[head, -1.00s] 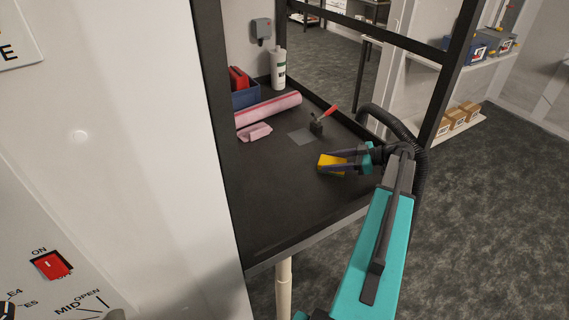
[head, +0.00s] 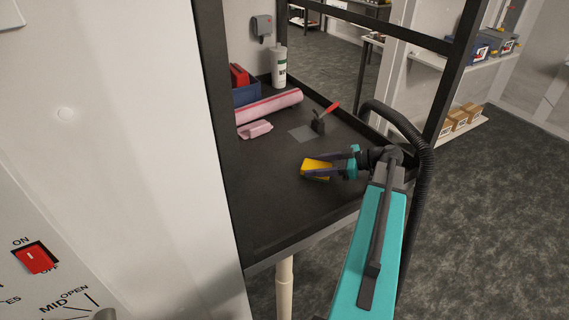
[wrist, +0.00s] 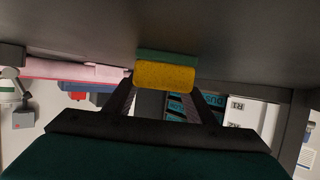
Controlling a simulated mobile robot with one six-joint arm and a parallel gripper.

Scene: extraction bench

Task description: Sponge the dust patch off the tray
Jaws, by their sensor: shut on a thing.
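A yellow sponge (head: 315,168) with a green layer is held between the fingers of my gripper (head: 328,168), low over the dark tray (head: 265,205). In the wrist view the sponge (wrist: 163,76) sits between both fingertips, its green side toward the tray surface; I cannot tell whether it touches. A grey square dust patch (head: 302,133) lies on the tray, farther back and a little left of the sponge. The sponge is apart from the patch.
A black tool with a red handle (head: 320,121) stands just right of the patch. A pink roll (head: 268,106), a pink block (head: 254,129), a blue bin (head: 246,94) and a white bottle (head: 279,68) stand at the back. Dark frame posts (head: 218,130) flank the tray.

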